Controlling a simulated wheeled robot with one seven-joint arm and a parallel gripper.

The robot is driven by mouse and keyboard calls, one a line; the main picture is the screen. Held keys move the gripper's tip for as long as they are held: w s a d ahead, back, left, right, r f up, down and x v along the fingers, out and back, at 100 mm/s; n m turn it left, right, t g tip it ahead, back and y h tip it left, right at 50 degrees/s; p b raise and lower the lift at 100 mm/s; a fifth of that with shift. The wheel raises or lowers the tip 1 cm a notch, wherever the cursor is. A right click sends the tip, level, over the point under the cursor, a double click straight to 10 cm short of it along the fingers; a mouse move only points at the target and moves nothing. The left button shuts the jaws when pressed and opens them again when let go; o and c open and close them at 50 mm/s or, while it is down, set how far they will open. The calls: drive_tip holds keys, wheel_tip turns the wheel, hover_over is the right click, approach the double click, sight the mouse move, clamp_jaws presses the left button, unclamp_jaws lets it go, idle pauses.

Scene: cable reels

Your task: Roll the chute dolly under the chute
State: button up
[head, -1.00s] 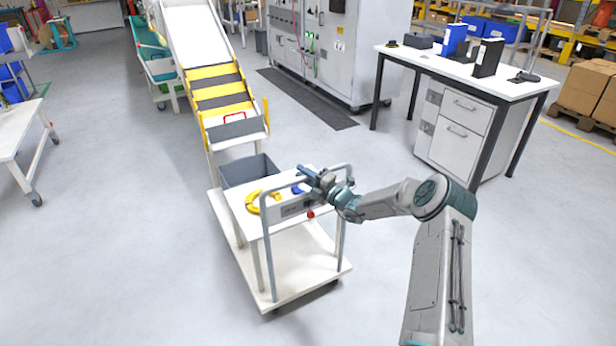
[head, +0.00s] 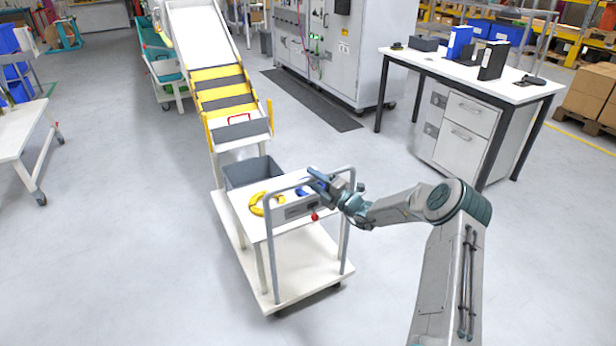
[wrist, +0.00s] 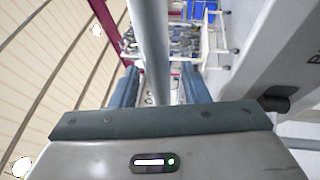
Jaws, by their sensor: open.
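The chute dolly (head: 305,268) is a white cart with a low deck, a raised shelf and a grey tubular push handle (head: 271,255) at its near end. The chute (head: 204,38) is a white slope with a yellow-and-dark striped lower part (head: 222,88). Its lower end is just beyond the dolly's far end; I cannot tell if they overlap. My gripper (head: 322,184) is at the right part of the handle's top bar. In the wrist view the grey bar (wrist: 152,60) runs between my spread fingers (wrist: 160,90), and I cannot see contact.
A grey bin (head: 252,172), a yellow ring (head: 262,203) and a red knob (head: 315,217) are on the dolly. A white-topped desk (head: 470,73) stands right, a white table (head: 22,125) left, a grey cabinet (head: 375,50) behind. The floor around the dolly is clear.

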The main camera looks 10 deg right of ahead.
drive_tip(key=v, duration=1.1)
drive_tip(key=shift+s, duration=0.15)
drive_tip(key=s+a+r+n+g+h+p, duration=0.25)
drive_tip(key=s+a+r+n+g, duration=0.4)
drive_tip(key=s+n, duration=0.35)
drive_tip(key=s+a+r+n+g+h+p, duration=0.1)
drive_tip(key=s+a+r+n+g+p, duration=0.2)
drive_tip(key=s+a+r+n+g, duration=0.7)
drive_tip(key=s+d+r+n+t+h+p, duration=0.2)
drive_tip(key=s+d+r+n+h, duration=0.3)
drive_tip(key=s+n, duration=0.5)
drive_tip(key=s+d+r+n+t+h+p, duration=0.3)
drive_tip(key=s+d+n, duration=0.5)
drive_tip(key=n, duration=0.5)
wheel_tip(320, 180, up, 4)
drive_tip(key=s+h+p, duration=0.1)
drive_tip(key=h, duration=0.1)
drive_tip(key=shift+s+f+n+h, duration=0.2)
drive_tip(key=shift+s+n+h, duration=0.15)
drive_tip(key=shift+s+n, duration=0.05)
